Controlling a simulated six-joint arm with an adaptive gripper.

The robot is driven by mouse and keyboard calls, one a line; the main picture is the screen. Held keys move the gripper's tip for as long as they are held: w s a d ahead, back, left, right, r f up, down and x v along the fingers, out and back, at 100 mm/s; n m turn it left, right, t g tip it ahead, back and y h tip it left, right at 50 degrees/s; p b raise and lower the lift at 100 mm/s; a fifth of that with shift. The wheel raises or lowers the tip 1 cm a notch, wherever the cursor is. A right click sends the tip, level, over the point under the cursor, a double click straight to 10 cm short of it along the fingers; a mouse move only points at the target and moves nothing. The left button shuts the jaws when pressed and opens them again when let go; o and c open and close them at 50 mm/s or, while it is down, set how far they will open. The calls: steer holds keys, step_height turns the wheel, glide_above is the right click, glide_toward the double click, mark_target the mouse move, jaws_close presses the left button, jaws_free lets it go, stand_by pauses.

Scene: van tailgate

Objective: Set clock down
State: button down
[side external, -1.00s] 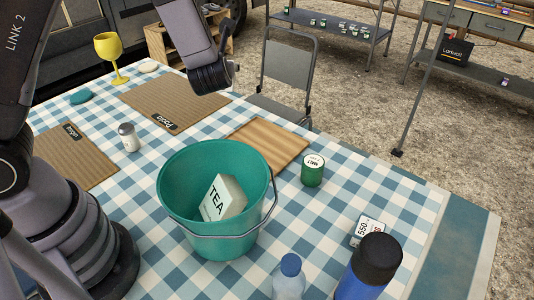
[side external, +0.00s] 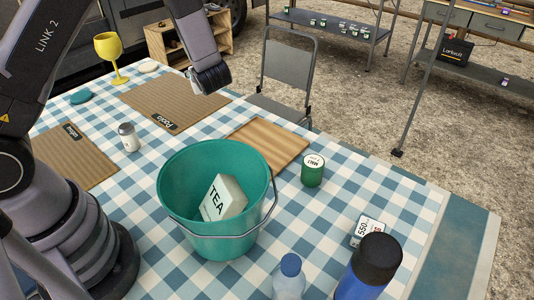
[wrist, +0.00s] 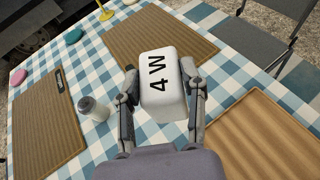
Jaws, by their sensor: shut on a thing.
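My gripper (wrist: 160,80) is shut on a white rounded block (wrist: 161,100) marked "4 W" in black. No clock face shows on the side in the wrist view, so I cannot tell whether this block is the clock. The arm mostly hides the block there. The wrist view shows the block over the same mat (wrist: 120,45); whether it touches cannot be told.
The checked table holds a teal bucket (side external: 180,215) with a TEA box (side external: 222,198), a striped board (side external: 272,143), a salt shaker (side external: 129,137), a green tin (side external: 313,171) and a yellow goblet (side external: 109,48). A small "550" box (side external: 368,230) and two bottles stand at near right.

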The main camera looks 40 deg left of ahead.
steer(key=shift+s+a+f+n+g, duration=0.4)
steer(key=shift+s+f+n+g, duration=1.45)
steer(key=shift+f, duration=1.3)
steer(key=shift+s+a+f+n+g, duration=0.45)
steer(key=shift+s+f+n+g, duration=1.35)
steer(key=shift+f, duration=1.3)
steer(key=shift+s+a+f+n+g, duration=0.4)
steer(key=shift+s+f+n+g, duration=1.05)
steer(key=shift+s+f+g, duration=1.2)
steer(key=shift+w+f+t, duration=0.3)
steer(key=shift+w+f, duration=0.45)
steer(key=shift+f, duration=0.35)
steer(key=c, duration=0.5)
jaws_free()
steer(key=shift+c, duration=0.2)
